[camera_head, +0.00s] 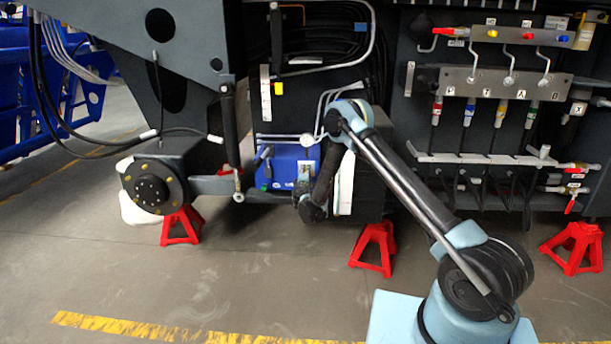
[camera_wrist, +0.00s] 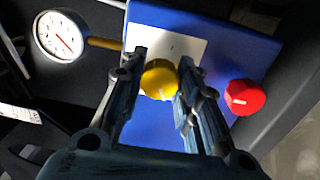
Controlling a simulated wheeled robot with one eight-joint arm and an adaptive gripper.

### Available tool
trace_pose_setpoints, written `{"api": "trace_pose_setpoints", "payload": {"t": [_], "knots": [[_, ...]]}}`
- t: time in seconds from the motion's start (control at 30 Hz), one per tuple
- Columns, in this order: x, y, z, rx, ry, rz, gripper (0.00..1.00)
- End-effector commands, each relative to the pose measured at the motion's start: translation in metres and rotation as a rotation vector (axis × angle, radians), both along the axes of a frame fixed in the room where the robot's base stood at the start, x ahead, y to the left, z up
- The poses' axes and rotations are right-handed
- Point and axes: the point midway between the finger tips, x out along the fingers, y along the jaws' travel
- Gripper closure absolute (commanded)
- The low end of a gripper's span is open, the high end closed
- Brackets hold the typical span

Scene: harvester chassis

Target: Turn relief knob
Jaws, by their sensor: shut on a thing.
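A yellow knob (camera_wrist: 159,80) with a pale line on its face sits on a blue box (camera_wrist: 225,55) in the wrist view. My gripper (camera_wrist: 162,64) is shut on this knob, one finger on each side. A red knob (camera_wrist: 244,97) is on the same box to the right, clear of the fingers. No readable label tells which one is the relief knob. In the head view the blue box (camera_head: 278,160) is low on the chassis, with my gripper (camera_head: 303,172) at its right side. The yellow knob cannot be made out there.
A round pressure gauge (camera_wrist: 59,37) on a brass stem stands left of the box. A pale plate (camera_wrist: 168,42) lies on the box behind the fingers. Dark chassis walls and hoses surround it. Red stands (camera_head: 374,248) are on the floor below, and the floor in front is open.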

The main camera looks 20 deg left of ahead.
Motion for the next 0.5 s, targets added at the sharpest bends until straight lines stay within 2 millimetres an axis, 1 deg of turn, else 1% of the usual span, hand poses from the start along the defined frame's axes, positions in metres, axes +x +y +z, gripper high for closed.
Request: {"api": "trace_pose_setpoints", "payload": {"t": [0.03, 0.2, 0.5], "knots": [[-0.0008, 0.0029, -0.0006, -0.038, -0.009, 0.006, 0.94], [-0.0012, 0.0033, -0.0010, -0.164, -0.038, 0.007, 0.94], [-0.0016, 0.0039, -0.0015, -0.309, -0.074, 0.008, 0.94]]}}
